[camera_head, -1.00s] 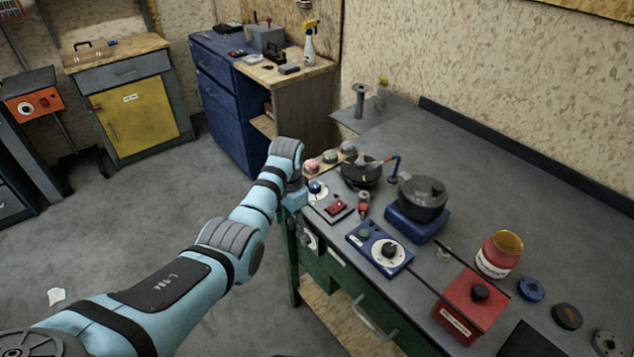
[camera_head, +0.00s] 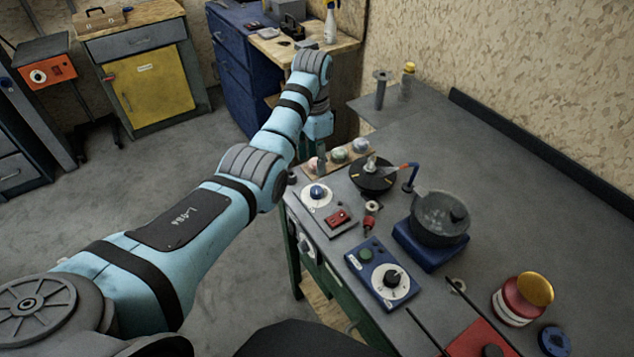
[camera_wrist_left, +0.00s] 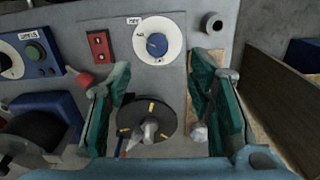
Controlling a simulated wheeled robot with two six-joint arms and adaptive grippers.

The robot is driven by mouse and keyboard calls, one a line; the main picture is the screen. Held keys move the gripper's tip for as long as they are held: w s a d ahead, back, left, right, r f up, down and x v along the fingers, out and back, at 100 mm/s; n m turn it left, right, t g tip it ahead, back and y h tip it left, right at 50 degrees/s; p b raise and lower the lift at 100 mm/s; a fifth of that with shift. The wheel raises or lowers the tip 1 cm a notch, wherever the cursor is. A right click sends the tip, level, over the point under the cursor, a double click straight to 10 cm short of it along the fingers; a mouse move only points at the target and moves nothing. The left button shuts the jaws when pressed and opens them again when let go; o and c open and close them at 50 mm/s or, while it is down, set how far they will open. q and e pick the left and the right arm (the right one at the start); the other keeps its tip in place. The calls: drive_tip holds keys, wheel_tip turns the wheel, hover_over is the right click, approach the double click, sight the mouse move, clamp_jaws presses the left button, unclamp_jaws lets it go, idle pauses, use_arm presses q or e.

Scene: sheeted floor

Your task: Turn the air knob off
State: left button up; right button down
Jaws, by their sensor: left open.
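A blue knob on a round white dial (camera_head: 318,193) sits on a grey panel at the near left edge of the workbench. It also shows at the top middle of the left wrist view (camera_wrist_left: 157,44), beside a small label too blurred to read for sure. My left gripper (camera_head: 320,150) is over the bench's left end, beyond the knob and apart from it. In the left wrist view the gripper (camera_wrist_left: 163,68) is open and empty, with its green fingers spread below the dial. My right gripper is not in view.
A red switch (camera_head: 338,219) shares the panel. The bench's back right is clear.

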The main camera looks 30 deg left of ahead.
use_arm(q)
hover_over(316, 188)
drive_tip(key=s, duration=0.1)
drive_tip(key=f, duration=0.5)
drive_tip(key=shift+s+d+b, duration=0.15)
drive_tip(key=shift+s+b, duration=0.05)
drive_tip(key=shift+b, duration=0.2)
drive_tip(key=f, duration=0.2)
drive_tip(key=w+f+b, duration=0.1)
drive_tip(key=f, duration=0.2)
drive_tip(key=shift+w, duration=0.15)
drive_tip(key=shift+f, duration=0.2)
drive_tip(key=shift+s+r, duration=0.2)
drive_tip(key=shift+r, duration=0.1)
drive_tip(key=shift+c, duration=1.2)
clamp_jaws()
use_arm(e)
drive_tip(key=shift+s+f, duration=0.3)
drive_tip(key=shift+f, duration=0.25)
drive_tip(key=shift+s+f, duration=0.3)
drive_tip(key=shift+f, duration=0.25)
